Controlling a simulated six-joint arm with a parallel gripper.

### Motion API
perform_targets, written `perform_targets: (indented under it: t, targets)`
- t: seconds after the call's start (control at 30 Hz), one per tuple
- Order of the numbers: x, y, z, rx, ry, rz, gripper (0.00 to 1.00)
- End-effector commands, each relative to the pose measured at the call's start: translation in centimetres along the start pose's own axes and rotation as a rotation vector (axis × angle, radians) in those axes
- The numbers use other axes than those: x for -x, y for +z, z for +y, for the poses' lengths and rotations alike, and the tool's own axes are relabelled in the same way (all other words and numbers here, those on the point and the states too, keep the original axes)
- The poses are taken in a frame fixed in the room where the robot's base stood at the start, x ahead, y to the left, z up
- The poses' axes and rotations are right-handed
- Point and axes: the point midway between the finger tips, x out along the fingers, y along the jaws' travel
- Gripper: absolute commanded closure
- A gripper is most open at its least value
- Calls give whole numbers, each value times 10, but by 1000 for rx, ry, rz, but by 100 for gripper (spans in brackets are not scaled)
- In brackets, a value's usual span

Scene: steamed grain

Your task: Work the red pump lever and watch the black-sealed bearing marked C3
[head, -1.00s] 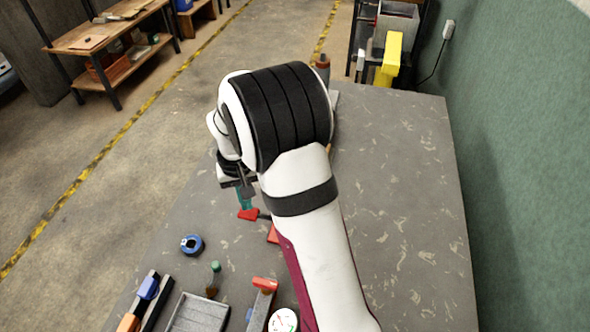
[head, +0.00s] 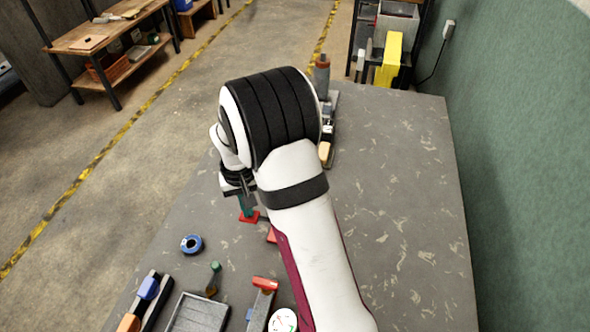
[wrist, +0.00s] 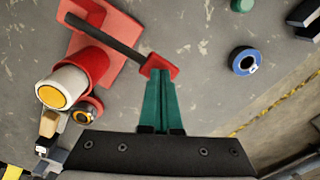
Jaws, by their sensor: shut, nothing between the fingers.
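The red pump lever shows in the wrist view as a dark rod (wrist: 105,35) running from a red base (wrist: 115,45) to a red end pad (wrist: 160,66). The pad also shows in the head view (head: 249,216). My gripper (wrist: 158,78) has teal fingers, shut and empty, with the tips at the pad; I cannot tell whether they touch it. Its fingers show small in the head view (head: 246,204). Next to the base lie a red cylinder with a white and yellow end (wrist: 62,85) and a dark ring with a yellow centre (wrist: 82,115). I can read no C3 mark.
A blue ring with a dark centre and a white tag (wrist: 244,60) lies on the bench, also in the head view (head: 191,244). A green-capped item (head: 214,275), a grey tray (head: 197,315) and a dial gauge (head: 283,321) stand near the front. The bench's right side is clear.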

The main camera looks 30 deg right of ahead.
Motion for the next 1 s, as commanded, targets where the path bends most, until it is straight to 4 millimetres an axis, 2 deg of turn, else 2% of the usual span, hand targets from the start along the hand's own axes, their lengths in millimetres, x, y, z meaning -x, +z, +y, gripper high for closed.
perform_targets:
  t: [0.33, 0.4, 0.83, 1.0]
  targets:
    - [-18, 0, 0, 0, 0, -2, 100]
    - [-16, 0, 0, 0, -1, 0, 100]
    - [43, -1, 0, -1, 0, 2, 100]
    - [58, 0, 0, 0, 0, 1, 100]
